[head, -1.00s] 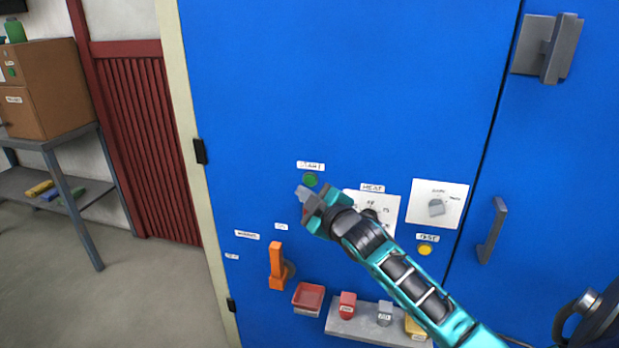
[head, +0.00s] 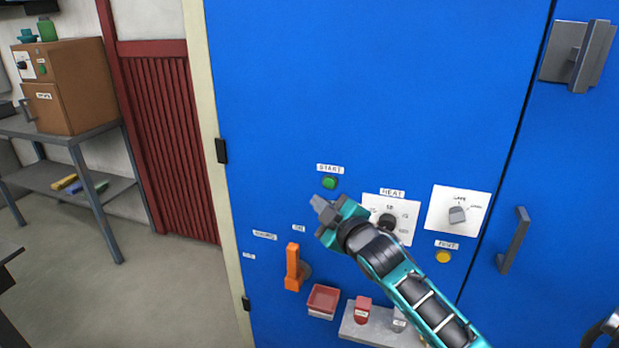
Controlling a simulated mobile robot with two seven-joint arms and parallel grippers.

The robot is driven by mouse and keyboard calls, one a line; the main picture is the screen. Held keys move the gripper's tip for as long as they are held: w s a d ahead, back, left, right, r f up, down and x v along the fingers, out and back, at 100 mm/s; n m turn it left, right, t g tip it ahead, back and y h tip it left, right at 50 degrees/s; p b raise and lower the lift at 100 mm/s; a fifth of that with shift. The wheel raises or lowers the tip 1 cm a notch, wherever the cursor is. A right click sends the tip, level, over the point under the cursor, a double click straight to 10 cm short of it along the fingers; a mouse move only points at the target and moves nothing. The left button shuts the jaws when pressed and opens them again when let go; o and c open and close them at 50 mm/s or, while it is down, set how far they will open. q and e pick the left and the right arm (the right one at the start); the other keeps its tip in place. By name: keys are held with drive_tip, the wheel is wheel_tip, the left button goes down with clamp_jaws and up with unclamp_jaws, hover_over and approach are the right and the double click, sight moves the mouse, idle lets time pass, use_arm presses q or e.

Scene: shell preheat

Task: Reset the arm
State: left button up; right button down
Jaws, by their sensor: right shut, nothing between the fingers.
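My right arm comes in from the lower right in the head view. Its right gripper (head: 325,209) is shut and empty, in front of the blue cabinet (head: 370,80). The gripper shows just below the green START button (head: 329,183) and left of the HEAT dial (head: 388,222); the button is uncovered. I cannot tell how far the fingertips stand from the panel. My left gripper is not in view.
An orange lever (head: 292,268), a red tray (head: 323,300) and a small shelf with a red block (head: 362,310) sit low on the cabinet. A yellow button (head: 443,257) and grey handle (head: 514,240) are at right. Open floor (head: 170,290) lies left.

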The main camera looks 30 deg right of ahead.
drive_tip(key=s+a+f+m+g+y, duration=0.1)
drive_tip(key=s+a+f+m+g, duration=0.2)
drive_tip(key=s+a+f, duration=0.5)
drive_tip(key=s+a+f+m+g+y, duration=0.2)
drive_tip(key=s+a+f, duration=0.6)
drive_tip(key=s+f, duration=0.7)
drive_tip(key=shift+s+a+f+m+g, duration=0.15)
drive_tip(key=shift+s+a+m+g, duration=0.05)
drive_tip(key=shift+m+g, duration=0.5)
